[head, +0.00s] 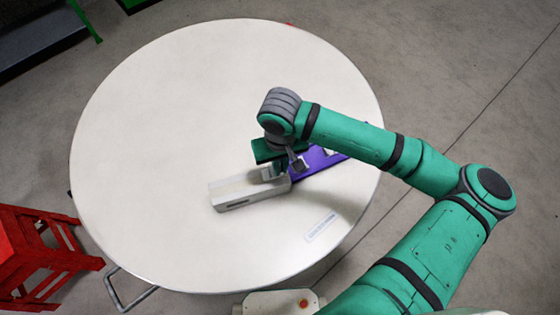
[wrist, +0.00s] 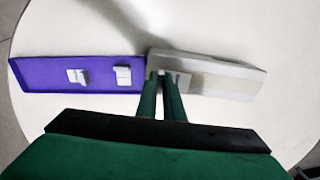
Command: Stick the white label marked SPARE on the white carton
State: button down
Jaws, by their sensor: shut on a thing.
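The white carton (head: 235,190) lies long and low near the middle of the round table; in the wrist view it is on the right (wrist: 230,72). My gripper (wrist: 163,76) is over the carton's end nearest the purple tray, its fingers close together. They are shut on a small whitish piece (wrist: 182,80), apparently a label, at the carton's top. I cannot read its marking or tell whether it touches the carton. In the head view my gripper (head: 284,168) partly hides that end.
A purple tray (wrist: 45,73) adjoins the carton's end, with two small whitish pieces (wrist: 77,76) (wrist: 123,74) on it. A pale rectangle with faint markings (head: 322,228) is on the white table (head: 150,120) near its front right. A red stool (head: 40,250) stands left. The table's far left is clear.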

jog(key=shift+f, duration=0.7)
dwell(0.7)
jog(key=shift+d+f, duration=0.1)
jog(key=shift+f, duration=0.1)
jog(key=shift+s, duration=0.1)
jog(key=shift+f, duration=0.2)
dwell(0.6)
dwell(0.8)
jog(key=c, duration=1.6)
grip_release()
jog(key=shift+f, duration=0.1)
jog(key=shift+c, duration=0.2)
jog(key=shift+r, duration=3.55)
